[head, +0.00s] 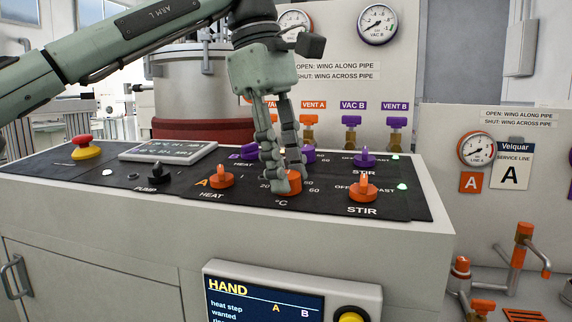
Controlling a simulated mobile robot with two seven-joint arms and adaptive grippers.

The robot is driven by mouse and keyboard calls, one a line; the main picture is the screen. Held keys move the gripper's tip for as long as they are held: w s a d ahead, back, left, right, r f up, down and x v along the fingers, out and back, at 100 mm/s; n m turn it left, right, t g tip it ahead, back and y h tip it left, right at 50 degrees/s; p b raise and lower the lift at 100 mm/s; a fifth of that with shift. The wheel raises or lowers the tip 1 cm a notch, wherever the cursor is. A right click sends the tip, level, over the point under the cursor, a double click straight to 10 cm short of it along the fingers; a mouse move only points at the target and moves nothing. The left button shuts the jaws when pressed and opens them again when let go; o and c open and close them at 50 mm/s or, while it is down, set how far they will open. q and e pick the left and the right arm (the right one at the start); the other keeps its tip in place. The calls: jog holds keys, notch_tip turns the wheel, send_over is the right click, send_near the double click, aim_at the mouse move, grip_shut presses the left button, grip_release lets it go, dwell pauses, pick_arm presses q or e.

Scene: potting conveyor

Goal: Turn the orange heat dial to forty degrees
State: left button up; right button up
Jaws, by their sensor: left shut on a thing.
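The orange heat dial (293,181) sits on the black top of the control console, with the figures 20, 50 and 60 and a °C mark around it. My left gripper (284,185) reaches down from above and is shut on this dial. Its fingers cover much of the dial, so I cannot read where its pointer stands. The 30 and 40 marks are hidden or cannot be made out. My right gripper is not in view.
An orange HEAT knob (221,178) stands left of the dial and an orange STIR knob (363,190) stands right. Purple knobs, one of them a STIR knob (364,159), are behind. A red stop button (85,148) and a small display (168,151) are at the left.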

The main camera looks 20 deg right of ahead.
pick_arm(q)
jog(key=shift+m, duration=0.3)
jog(key=o, duration=1.1)
jog(key=shift+o, duration=0.2)
jog(key=v, duration=0.7)
jog(key=shift+r, duration=0.3)
jog(key=shift+w, duration=0.1)
